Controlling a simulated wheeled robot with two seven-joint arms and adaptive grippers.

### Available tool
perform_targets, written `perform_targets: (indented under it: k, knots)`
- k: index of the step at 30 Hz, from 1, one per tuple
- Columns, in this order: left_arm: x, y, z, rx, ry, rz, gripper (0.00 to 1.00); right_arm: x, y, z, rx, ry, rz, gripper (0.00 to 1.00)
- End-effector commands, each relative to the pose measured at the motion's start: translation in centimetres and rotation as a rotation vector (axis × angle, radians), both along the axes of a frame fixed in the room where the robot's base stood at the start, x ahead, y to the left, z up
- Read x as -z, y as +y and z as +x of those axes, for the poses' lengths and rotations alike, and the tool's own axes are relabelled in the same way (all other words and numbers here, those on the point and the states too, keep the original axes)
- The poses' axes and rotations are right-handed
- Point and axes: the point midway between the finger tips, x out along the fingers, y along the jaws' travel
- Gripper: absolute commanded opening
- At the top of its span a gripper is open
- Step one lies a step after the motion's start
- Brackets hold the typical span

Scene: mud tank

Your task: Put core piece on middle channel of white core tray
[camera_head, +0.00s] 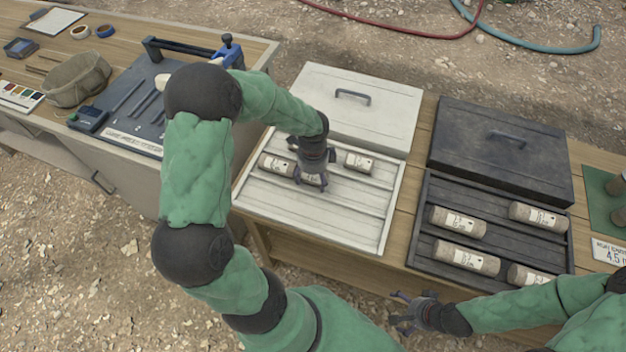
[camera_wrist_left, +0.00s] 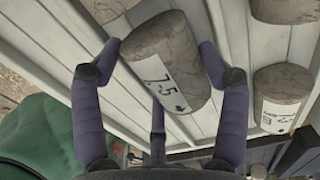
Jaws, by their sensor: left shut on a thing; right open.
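The white core tray (camera_head: 300,215) lies open with its lid behind it, and long channels run across it. My left gripper (camera_head: 312,180) is over the tray and shut on a grey, cylindrical core piece (camera_wrist_left: 165,65) with a white label. The fingers hide most of that piece in the head view. It is low over the channels; I cannot tell whether it touches the tray. Two other core pieces lie in the tray's back part, one left (camera_head: 275,165) and one right (camera_head: 358,161) of the gripper. My right gripper (camera_head: 405,312) is open and empty in front of the table.
A dark tray (camera_head: 425,240) holding several labelled core pieces stands to the right, its dark lid (camera_head: 500,150) behind. The white lid (camera_head: 355,105) is behind the white tray. A bench with a canvas bag (camera_head: 77,80) is at left. The white tray's front channels are clear.

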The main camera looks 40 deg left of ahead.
Motion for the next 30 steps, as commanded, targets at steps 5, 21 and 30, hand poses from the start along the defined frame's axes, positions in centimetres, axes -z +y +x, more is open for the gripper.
perform_targets:
  k: [5,21,30]
  knots:
    - [0.0,0.1,0.1,-0.001,-0.003,0.001,0.22,0.0,0.0,0.0,0.0,0.0,0.0,0.99]
    - [0.4,0.0,0.0,-0.001,-0.001,0.0,0.98,0.2,0.0,0.0,0.0,-0.001,0.0,0.99]
    - [-0.6,0.0,0.1,-0.001,-0.003,0.001,0.98,-0.3,0.0,0.0,0.0,0.0,0.0,0.99]
